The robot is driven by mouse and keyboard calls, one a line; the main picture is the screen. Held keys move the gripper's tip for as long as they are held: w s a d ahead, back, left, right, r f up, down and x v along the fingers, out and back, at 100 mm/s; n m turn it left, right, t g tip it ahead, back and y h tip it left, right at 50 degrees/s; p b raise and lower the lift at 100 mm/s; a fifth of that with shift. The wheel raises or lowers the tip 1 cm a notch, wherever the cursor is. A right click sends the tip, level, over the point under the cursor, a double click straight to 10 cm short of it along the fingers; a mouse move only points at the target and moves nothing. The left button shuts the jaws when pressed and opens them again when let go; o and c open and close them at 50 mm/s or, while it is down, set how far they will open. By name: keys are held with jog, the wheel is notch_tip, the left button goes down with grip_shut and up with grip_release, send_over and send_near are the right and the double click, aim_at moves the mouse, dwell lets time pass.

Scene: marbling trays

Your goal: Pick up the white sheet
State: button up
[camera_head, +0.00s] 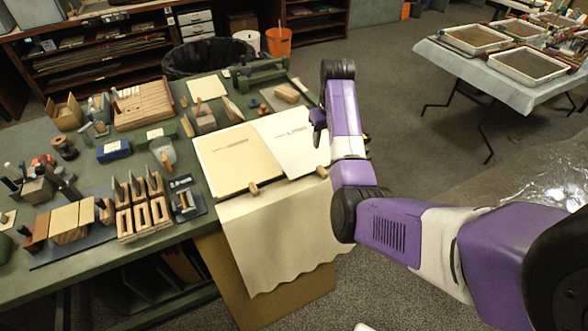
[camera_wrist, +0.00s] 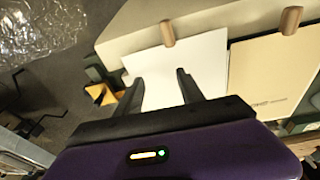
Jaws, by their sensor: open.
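The white sheet (camera_head: 287,146) lies flat at the right end of the green table, with small print on it. In the wrist view, the white sheet (camera_wrist: 208,62) fills the area behind and between my fingertips. My gripper (camera_wrist: 160,78) is open over it, its two dark fingers spread. No paper is visibly pinched, and I cannot tell the height of the fingertips above the sheet. In the head view, my gripper (camera_head: 318,126) is at the sheet's right side, partly hidden by my purple arm. A wooden peg (camera_wrist: 167,33) sits at the sheet's edge.
A cream sheet (camera_head: 226,163) lies left of the white one, with another wooden peg (camera_head: 253,188) at its front edge. A pale cloth (camera_head: 275,240) hangs over the table front. Tools and wooden blocks crowd the table's left. A tray table (camera_head: 505,84) stands far right.

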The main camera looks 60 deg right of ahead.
aim_at(324, 172)
jog(key=shift+g+y, duration=0.6)
jog(key=shift+y, duration=0.2)
jog(key=s+a, duration=0.1)
jog(key=a, duration=0.1)
jog(key=s+a+f, duration=0.1)
jog(key=shift+s+a, duration=0.1)
jog(key=shift+a, duration=0.3)
jog(key=shift+s+a+f+n, duration=0.15)
jog(key=shift+a+f+n, duration=0.1)
jog(key=shift+a+n, duration=0.05)
jog(key=shift+s+f+p, duration=0.15)
jog(key=shift+f+p, duration=0.45)
jog(key=shift+f, duration=3.15)
grip_shut()
